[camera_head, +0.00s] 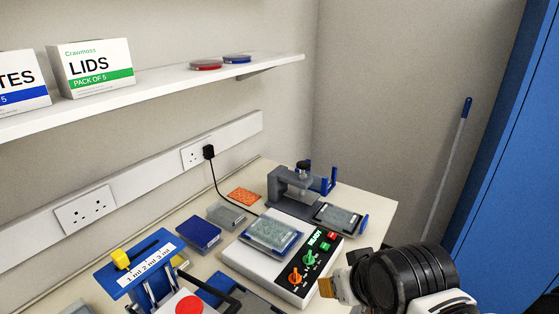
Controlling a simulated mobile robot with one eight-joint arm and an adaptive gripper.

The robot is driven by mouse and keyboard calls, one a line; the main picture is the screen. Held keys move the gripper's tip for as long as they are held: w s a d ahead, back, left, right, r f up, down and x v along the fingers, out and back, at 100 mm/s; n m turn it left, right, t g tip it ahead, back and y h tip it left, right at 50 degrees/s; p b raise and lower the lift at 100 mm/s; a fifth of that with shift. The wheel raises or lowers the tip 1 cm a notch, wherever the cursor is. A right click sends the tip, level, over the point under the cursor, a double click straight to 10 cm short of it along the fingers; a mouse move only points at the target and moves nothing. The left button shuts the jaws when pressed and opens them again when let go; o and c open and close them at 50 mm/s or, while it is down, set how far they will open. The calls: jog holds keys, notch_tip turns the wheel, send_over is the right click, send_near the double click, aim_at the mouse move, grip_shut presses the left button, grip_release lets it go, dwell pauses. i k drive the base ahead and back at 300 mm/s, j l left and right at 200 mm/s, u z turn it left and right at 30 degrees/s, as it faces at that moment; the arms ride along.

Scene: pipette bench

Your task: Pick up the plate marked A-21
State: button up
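I cannot read the mark A-21 on any plate from here. One clear plate (271,234) sits in a blue frame on top of the white instrument with the lit READY display. Another clear plate (338,215) lies on the dark stage at the bench's right end. A greyish plate (226,215) lies on the bench behind the instrument. My gripper (329,287) is at the lower right, just right of the instrument's knobs and apart from the plates. Only part of it shows, and its fingers cannot be made out clearly.
The white instrument (244,266) has orange and green knobs. A grey press (290,185) stands behind it. A blue box (198,235) and an orange rack (244,197) lie nearby. A blue pipette stand (128,262) is at left. A shelf (150,86) overhangs the back; a black cable (219,178) drops from the socket.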

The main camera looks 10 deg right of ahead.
aim_at(346, 219)
jog(key=i+l, duration=0.25)
jog(key=l, duration=0.2)
jog(key=i+l+z, duration=0.1)
jog(key=i+l, duration=0.15)
jog(key=l, duration=0.25)
jog(key=i+l, duration=0.25)
jog(key=l, duration=0.2)
jog(key=i+l, duration=0.25)
jog(key=l, duration=0.2)
jog(key=z, duration=0.05)
